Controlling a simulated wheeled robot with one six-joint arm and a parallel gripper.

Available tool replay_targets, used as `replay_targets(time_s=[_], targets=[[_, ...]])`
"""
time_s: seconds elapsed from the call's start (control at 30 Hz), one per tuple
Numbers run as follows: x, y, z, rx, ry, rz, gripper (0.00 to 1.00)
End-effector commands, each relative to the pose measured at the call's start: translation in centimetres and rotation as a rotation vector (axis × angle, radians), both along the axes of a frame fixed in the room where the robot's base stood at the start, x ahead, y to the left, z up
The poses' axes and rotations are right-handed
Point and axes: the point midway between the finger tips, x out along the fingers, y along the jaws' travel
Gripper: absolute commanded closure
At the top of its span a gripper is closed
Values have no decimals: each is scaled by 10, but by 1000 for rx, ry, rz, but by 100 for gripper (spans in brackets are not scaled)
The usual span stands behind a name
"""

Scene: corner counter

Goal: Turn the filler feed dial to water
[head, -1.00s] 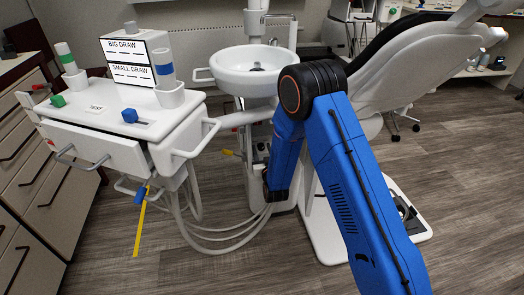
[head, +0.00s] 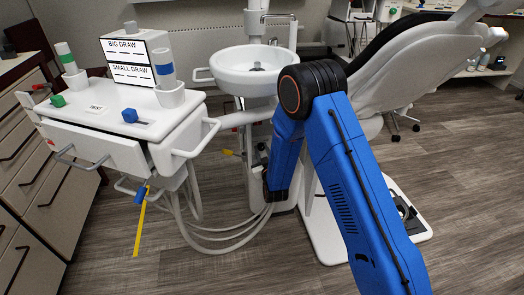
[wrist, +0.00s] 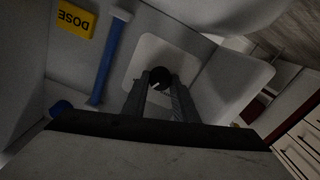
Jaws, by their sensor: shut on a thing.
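In the wrist view a dark round dial (wrist: 160,75) with a small pale mark sits on a pale square plate (wrist: 152,50). My gripper (wrist: 162,88) points at this plate, its two fingers on either side of the dial and shut on it. The dial's lettering cannot be read, so I cannot tell which setting it points to. In the head view my blue arm reaches down beside the white basin column, and the fingers and the dial are hidden there.
A yellow DOSE label (wrist: 76,19), a blue bar (wrist: 106,57) and a blue knob (wrist: 60,108) are close by on the wrist view's left. In the head view, a white instrument cart (head: 110,125) stands left, a basin (head: 255,68) behind, and hoses (head: 215,235) hang low.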

Motion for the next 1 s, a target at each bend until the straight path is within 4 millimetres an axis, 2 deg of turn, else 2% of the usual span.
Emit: replay_targets(time_s=[1.0], targets=[[-1, 3, -2, -919, -265, 2, 97]])
